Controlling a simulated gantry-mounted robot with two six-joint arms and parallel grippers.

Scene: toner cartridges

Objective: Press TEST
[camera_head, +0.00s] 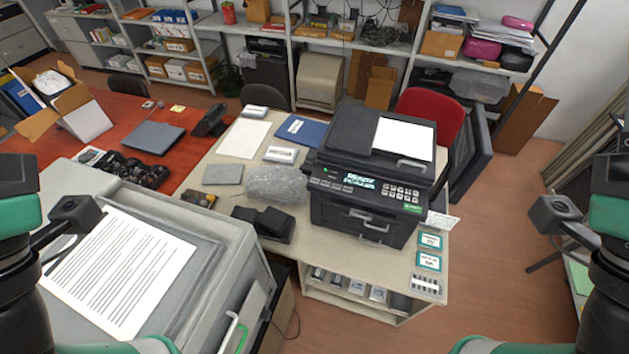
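A black printer (365,205) stands on the beige desk, facing me. Its front panel has a small lit display (359,181), a row of grey buttons (330,185) to the left and a keypad (401,191) to the right. A small green label or button (412,208) sits below the keypad. The lettering is too small to tell which one is TEST. White paper (404,136) lies on its top right. My left and right arms show at the left and right picture edges, apart from the printer. The fingers of both grippers are not visible.
A large grey machine (215,235) with a printed sheet fills the lower left. A bubble-wrapped item (277,186) and a black cartridge-like part (263,223) lie left of the printer. Teal-edged cards (429,260) lie at its right. A red chair (436,112) stands behind.

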